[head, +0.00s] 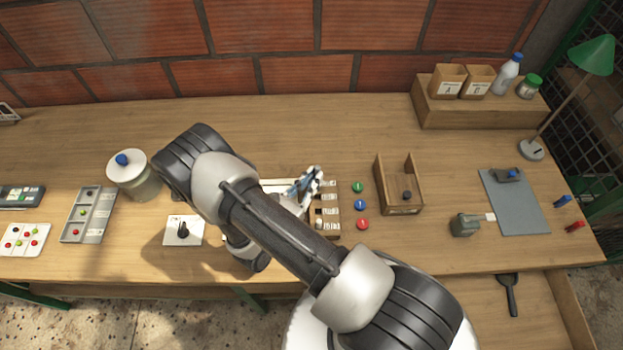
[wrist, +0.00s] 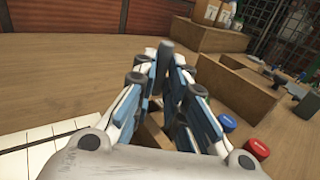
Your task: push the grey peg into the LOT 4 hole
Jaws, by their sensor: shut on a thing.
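My gripper (head: 309,182) is over the peg board, and its fingers fill the middle of the wrist view (wrist: 168,75). The fingers are closed on the grey peg (wrist: 166,50), whose grey end shows between the fingertips. The wooden peg board (head: 331,229) with white labels lies partly under my gripper and arm. The label text is too small to read, so I cannot tell which hole is LOT 4. A pale peg top (head: 318,222) shows near the board's front end. The peg's lower end is hidden.
Green (head: 358,187), blue (head: 360,204) and red (head: 362,224) caps lie right of the board. An open wooden box (head: 404,210) stands beyond them. A lidded jar (head: 147,184) and a white card with a black knob (head: 184,230) are left. The table behind the board is clear.

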